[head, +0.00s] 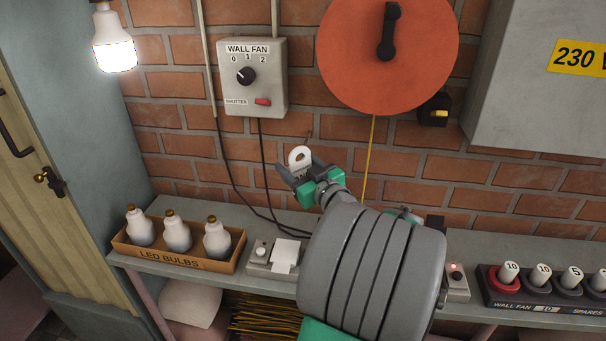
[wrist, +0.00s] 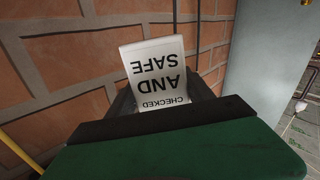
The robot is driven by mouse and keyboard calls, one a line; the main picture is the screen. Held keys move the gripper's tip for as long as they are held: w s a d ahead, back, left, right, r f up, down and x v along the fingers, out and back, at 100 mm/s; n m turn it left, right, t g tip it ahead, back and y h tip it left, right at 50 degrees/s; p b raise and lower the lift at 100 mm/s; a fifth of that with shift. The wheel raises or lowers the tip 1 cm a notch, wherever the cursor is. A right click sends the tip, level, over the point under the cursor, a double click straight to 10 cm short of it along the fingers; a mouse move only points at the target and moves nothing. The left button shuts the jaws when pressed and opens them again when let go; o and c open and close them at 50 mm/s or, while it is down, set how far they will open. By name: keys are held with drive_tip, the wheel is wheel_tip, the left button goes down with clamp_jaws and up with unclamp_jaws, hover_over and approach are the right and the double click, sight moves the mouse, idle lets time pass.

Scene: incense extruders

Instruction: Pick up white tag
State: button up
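The white tag (head: 299,157) is up off the shelf in front of the brick wall, at the tip of my gripper (head: 299,172). In the wrist view the tag (wrist: 160,75) shows upside-down black lettering, "CHECKED AND SAFE". My gripper's dark fingers sit on both sides of the tag's lower part, and it looks held between them. The contact itself is partly hidden by the gripper's green body in the wrist view.
Below stands a grey shelf (head: 270,203) with an LED bulbs box (head: 185,262), a small switch unit with white paper (head: 286,256), and a spares rack (head: 540,296). The wall fan box (head: 252,77) and orange disc (head: 350,50) are on the wall.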

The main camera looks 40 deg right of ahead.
drive_tip(key=c, duration=1.1)
drive_tip(key=shift+r, duration=0.1)
